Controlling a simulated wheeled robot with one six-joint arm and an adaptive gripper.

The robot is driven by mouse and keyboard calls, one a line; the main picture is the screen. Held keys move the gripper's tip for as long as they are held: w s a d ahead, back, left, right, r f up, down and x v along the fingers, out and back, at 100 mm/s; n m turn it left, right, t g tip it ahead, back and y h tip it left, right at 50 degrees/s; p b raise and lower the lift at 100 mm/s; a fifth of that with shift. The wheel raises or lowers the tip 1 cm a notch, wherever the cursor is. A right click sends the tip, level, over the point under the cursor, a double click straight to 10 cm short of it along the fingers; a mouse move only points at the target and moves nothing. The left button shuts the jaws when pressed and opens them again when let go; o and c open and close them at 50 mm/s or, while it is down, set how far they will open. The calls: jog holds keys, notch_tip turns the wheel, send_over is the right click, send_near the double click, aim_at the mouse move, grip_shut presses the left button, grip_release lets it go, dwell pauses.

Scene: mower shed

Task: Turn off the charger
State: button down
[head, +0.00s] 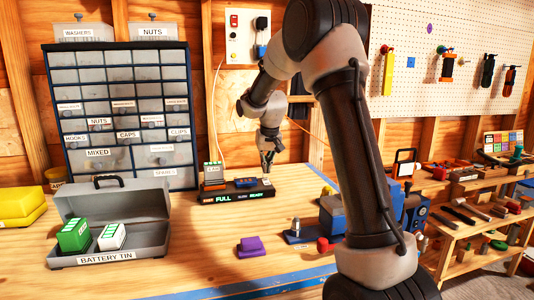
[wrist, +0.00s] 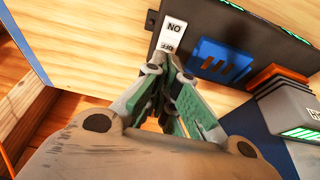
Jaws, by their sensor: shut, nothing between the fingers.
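The charger (head: 232,196) is a dark box on the bench, its front lit with green "FULL" and "READY" text. A battery (head: 213,174) stands in its left bay; it also shows at the right of the wrist view (wrist: 293,108). The blue bay (wrist: 222,62) beside it is empty. A white rocker switch (wrist: 172,32) marked ON and OFF sits at the charger's end. My gripper (head: 268,168) is shut and empty over that end. In the wrist view its fingertips (wrist: 168,60) are close to the OFF side; contact and the rocker's tilt I cannot tell.
An open grey battery tin (head: 140,245) holding green and white packs stands at the front left. A purple block (head: 249,246) and a blue tool (head: 300,232) lie in front of the charger. A drawer cabinet (head: 122,115) stands behind. Bench between tin and charger is clear.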

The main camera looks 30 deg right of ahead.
aim_at(266, 182)
jog(key=shift+s+x, duration=0.25)
jog(key=shift+x, duration=1)
jog(key=shift+f, duration=0.2)
jog(key=shift+w+f, duration=0.1)
jog(key=shift+f, duration=0.15)
jog(key=shift+s+a+r, duration=0.1)
jog(key=shift+s+r, duration=0.05)
jog(key=shift+s, duration=0.25)
jog(key=shift+s+a+r, duration=0.1)
jog(key=shift+s+r, duration=0.05)
jog(key=shift+s, duration=0.2)
jog(key=shift+r, duration=0.1)
